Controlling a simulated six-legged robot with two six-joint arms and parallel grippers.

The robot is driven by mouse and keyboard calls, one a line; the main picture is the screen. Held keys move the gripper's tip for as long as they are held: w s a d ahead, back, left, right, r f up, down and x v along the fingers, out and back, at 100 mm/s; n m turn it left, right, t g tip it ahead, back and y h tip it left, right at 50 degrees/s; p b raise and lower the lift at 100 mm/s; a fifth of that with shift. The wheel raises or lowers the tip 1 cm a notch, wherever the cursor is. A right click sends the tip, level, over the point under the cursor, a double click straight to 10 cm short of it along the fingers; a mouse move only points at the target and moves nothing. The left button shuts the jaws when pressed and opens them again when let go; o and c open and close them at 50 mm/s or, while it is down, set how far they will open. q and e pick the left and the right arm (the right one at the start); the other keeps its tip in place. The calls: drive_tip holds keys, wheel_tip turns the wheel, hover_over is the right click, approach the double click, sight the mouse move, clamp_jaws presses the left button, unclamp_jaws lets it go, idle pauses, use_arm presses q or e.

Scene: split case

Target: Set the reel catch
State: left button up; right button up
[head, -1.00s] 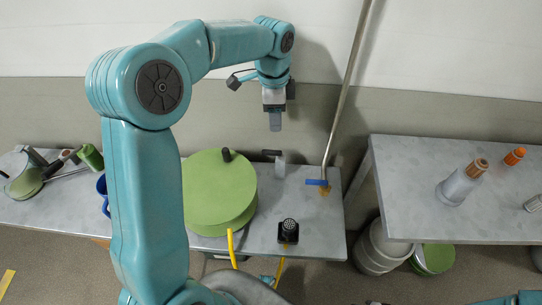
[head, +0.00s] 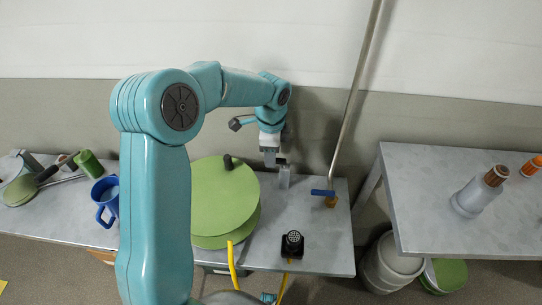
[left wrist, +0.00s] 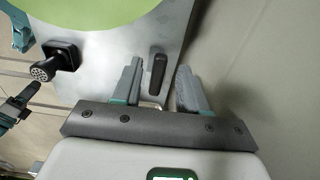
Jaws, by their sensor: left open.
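The reel (head: 222,195) is a large green disc with a dark knob, lying on the grey bench. The catch (head: 284,177) is a small pale metal bracket just right of the reel. Its dark handle (left wrist: 158,72) shows in the left wrist view, in the gap between my fingers. My left gripper (head: 270,160) is open, pointing down at the catch, and partly covers it in the head view. In the left wrist view both fingers stand apart on either side of the handle, and no contact is clear.
A black round-headed fitting (head: 292,245) stands at the bench front, near a yellow hose (head: 231,262). A slanted pipe with a blue valve handle (head: 322,192) rises right of the catch. A blue mug (head: 106,203) stands left. Another table (head: 440,225) is at right, across a gap.

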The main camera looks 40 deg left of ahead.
use_arm(q)
drive_tip(key=shift+s+f, duration=0.1)
drive_tip(key=shift+f, duration=0.3)
clamp_jaws()
